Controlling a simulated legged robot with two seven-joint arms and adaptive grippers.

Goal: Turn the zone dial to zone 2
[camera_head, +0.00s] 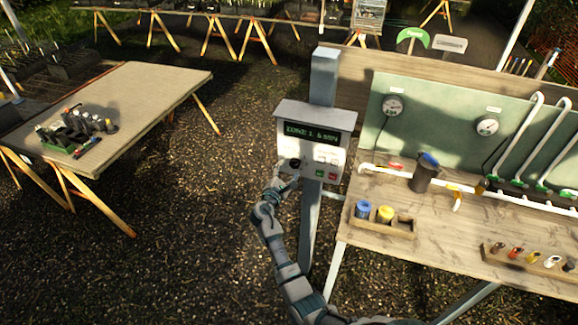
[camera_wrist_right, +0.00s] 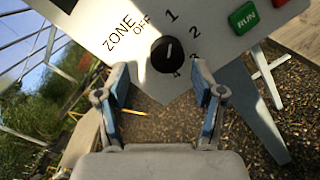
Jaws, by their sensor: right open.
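The black zone dial (camera_wrist_right: 167,55) sits on the grey control box (camera_head: 316,130). In the right wrist view it is marked OFF, 1 and 2, and its white pointer mark points roughly at 1. The dial also shows in the head view (camera_head: 295,163). The box's display (camera_head: 311,133) appears to read zone 1. My right gripper (camera_wrist_right: 160,78) is open, its two blue-padded fingers apart below the dial and not closed on it. In the head view the right gripper (camera_head: 285,180) is at the box's lower left. My left gripper is not in view.
A green RUN button (camera_wrist_right: 243,17) and a red button (camera_wrist_right: 285,4) sit right of the dial. A wooden bench (camera_head: 440,225) with pipes, a dark cup (camera_head: 425,172) and small trays stands to the right. A table (camera_head: 140,100) with tools stands left. Gravel lies between.

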